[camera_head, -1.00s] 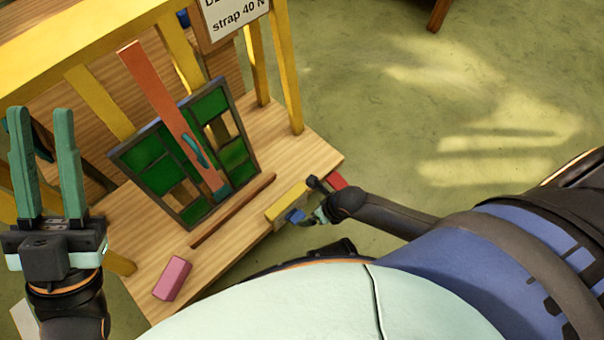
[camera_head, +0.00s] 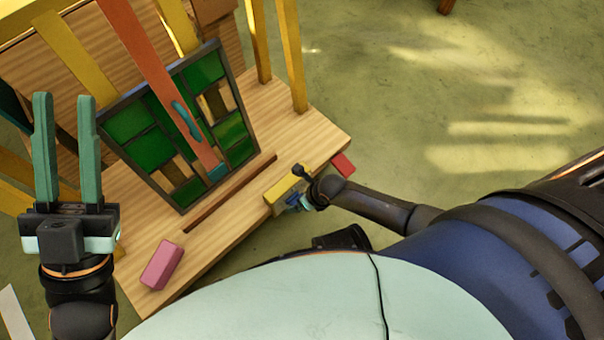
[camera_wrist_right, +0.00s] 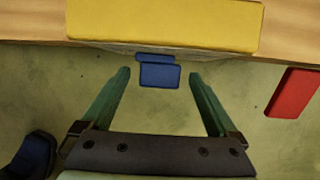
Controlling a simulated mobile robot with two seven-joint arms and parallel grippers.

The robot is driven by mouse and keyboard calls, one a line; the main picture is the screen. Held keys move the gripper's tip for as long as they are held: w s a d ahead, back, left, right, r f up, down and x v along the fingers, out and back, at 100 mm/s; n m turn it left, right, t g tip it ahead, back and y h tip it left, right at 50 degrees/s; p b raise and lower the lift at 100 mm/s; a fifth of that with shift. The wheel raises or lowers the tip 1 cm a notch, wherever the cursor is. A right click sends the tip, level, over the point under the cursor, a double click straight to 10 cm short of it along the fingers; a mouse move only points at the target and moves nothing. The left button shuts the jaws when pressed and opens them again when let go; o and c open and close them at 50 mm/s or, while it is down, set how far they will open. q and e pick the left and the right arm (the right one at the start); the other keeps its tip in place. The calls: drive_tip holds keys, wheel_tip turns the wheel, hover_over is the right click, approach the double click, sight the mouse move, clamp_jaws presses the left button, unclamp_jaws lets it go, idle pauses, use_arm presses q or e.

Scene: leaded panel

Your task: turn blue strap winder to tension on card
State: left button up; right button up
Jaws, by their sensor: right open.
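The blue strap winder (camera_wrist_right: 160,74) sits on the front of a yellow block (camera_wrist_right: 165,22) at the table's front edge in the right wrist view. My right gripper (camera_wrist_right: 160,82) is open, one finger on each side of the winder with gaps between. In the head view the yellow block (camera_head: 284,193) shows, with a bit of blue below it, and my right gripper is mostly hidden by its wrist. My left gripper (camera_head: 65,108) is open and empty, upright at the left. The card is not readable in the current head view.
A leaded panel (camera_head: 160,110) with green panes leans upright behind a wooden strip (camera_head: 230,193), an orange strap (camera_head: 150,75) across it. A pink block (camera_head: 161,265) lies at the front left. A red block (camera_wrist_right: 292,92) sits right of the winder.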

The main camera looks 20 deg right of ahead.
drive_tip(key=shift+c, duration=0.2)
drive_tip(key=c, duration=1.3)
drive_tip(key=shift+c, duration=0.2)
drive_tip(key=shift+d, duration=0.15)
drive_tip(key=shift+w+d+f+m+g+y, duration=0.1)
drive_tip(key=shift+d+m+g+y, duration=0.15)
drive_tip(key=shift+y, duration=0.55)
drive_tip(key=shift+w+d+m+g+y, duration=0.15)
drive_tip(key=shift+g+y, duration=0.1)
drive_tip(key=shift+y, duration=0.55)
drive_tip(key=shift+s+d+f+g+y, duration=0.15)
drive_tip(key=shift+g+y, duration=0.15)
drive_tip(key=shift+y, duration=0.6)
drive_tip(key=shift+f+m+y, duration=0.1)
drive_tip(key=shift+m+y, duration=0.3)
drive_tip(key=shift+y, duration=0.3)
drive_tip(key=o, duration=1.4)
